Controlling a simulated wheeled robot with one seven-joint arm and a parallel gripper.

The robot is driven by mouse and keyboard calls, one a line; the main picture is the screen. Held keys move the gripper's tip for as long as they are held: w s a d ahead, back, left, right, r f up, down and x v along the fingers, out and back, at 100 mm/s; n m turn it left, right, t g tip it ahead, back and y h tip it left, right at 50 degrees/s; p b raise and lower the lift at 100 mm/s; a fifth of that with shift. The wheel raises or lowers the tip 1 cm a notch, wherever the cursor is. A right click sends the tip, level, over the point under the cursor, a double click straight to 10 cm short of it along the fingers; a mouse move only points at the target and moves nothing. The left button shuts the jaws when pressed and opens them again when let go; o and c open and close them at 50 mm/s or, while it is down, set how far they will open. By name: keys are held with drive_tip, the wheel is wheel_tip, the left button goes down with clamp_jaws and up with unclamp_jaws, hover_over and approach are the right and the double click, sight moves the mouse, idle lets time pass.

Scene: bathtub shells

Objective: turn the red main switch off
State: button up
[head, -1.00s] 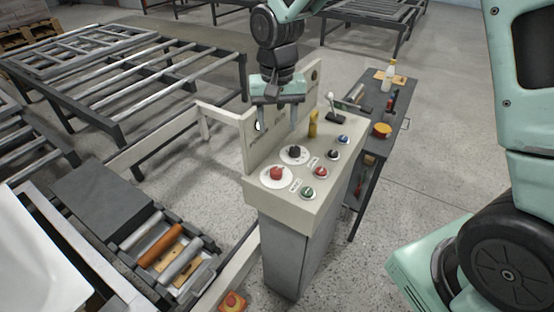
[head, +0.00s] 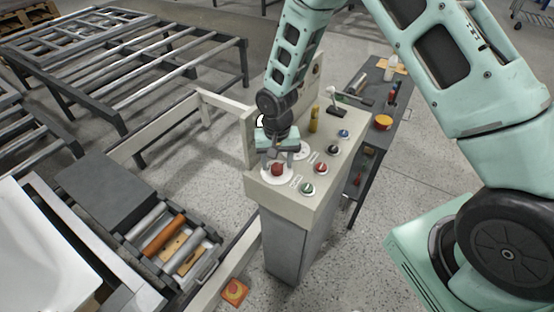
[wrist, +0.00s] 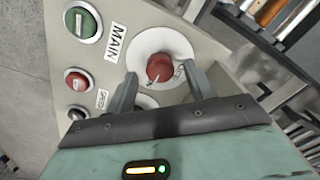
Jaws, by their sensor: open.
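The red main switch (head: 277,170) is a round red knob on a white disc, on the sloped top of the beige control console (head: 318,204). In the wrist view the red knob (wrist: 160,68) carries a white pointer mark, with a "MAIN" label beside it. My gripper (head: 278,160) is over the knob, pointing down. In the wrist view my gripper (wrist: 160,82) is open, with one finger on each side of the knob. I cannot tell whether either finger touches it.
A green button (head: 307,188), a red button (head: 320,168), a dark button (head: 333,149) and a blue button (head: 343,134) sit close by. A yellow post (head: 314,118) stands farther back. A grey side table (head: 373,115) stands behind the console.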

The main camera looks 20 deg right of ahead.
drive_tip(key=shift+f, duration=0.5)
drive_tip(key=c, duration=1)
